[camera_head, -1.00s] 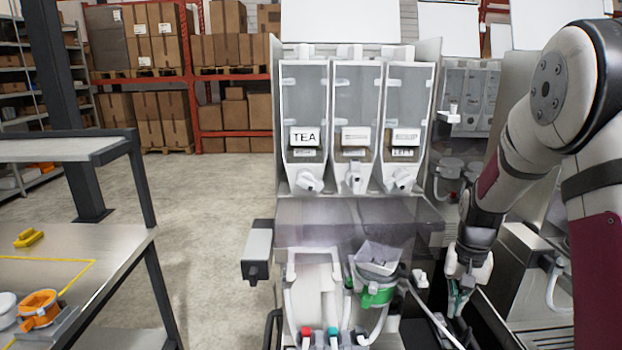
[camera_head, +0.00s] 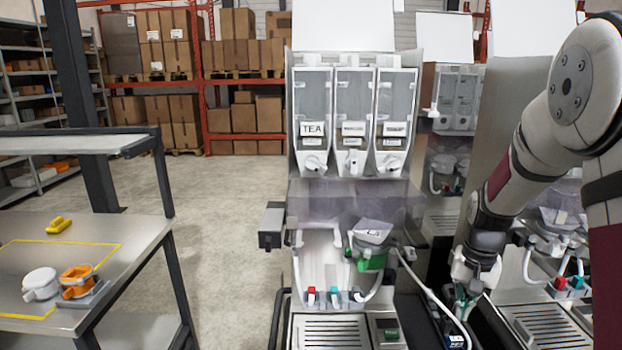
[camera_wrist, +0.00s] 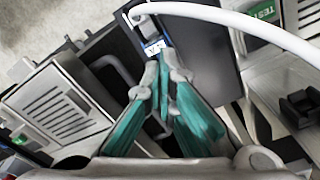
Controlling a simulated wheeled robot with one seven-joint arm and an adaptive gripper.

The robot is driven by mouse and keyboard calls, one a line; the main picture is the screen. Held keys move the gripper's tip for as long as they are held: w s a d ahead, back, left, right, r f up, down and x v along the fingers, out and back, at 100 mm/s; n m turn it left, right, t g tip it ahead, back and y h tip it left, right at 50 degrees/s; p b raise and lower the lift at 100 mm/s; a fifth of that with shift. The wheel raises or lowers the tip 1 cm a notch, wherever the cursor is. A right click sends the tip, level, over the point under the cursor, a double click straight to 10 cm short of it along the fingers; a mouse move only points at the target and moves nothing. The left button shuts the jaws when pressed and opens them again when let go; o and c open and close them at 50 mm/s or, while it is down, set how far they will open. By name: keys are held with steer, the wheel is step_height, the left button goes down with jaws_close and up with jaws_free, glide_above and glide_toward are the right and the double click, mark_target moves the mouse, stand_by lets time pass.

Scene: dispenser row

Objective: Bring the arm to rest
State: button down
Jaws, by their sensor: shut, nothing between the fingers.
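My gripper (camera_head: 466,294) hangs at the right of the head view, pointing down beside the dispenser station (camera_head: 331,331). Its fingers also show in the wrist view (camera_wrist: 164,68), with teal pads and tips close together. It is shut and empty. My arm comes down from the upper right of the head view, bent and clear of the dispensers. Below the fingertips in the wrist view is a dark gap holding a box with a blue-and-white label (camera_wrist: 155,47).
A white hose (camera_head: 425,285) curves close to the gripper. A green-handled holder (camera_head: 371,258) sits in the station. Another station (camera_head: 545,325) stands at right. At left, a table (camera_head: 120,262) bears a white cup (camera_head: 40,284), an orange holder (camera_head: 76,278) and a yellow piece (camera_head: 57,225).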

steer(key=s+a+r+n+t, duration=0.2)
steer(key=s+a+r, duration=0.3)
steer(key=s+r, duration=0.4)
steer(key=s+a+r+n+t, duration=0.2)
steer(key=s+a+r, duration=0.45)
steer(key=r, duration=0.45)
steer(key=s+a+n+t, duration=0.1)
steer(key=s, duration=0.8)
steer(key=shift+a+r+n, duration=0.4)
steer(key=shift+r, duration=0.05)
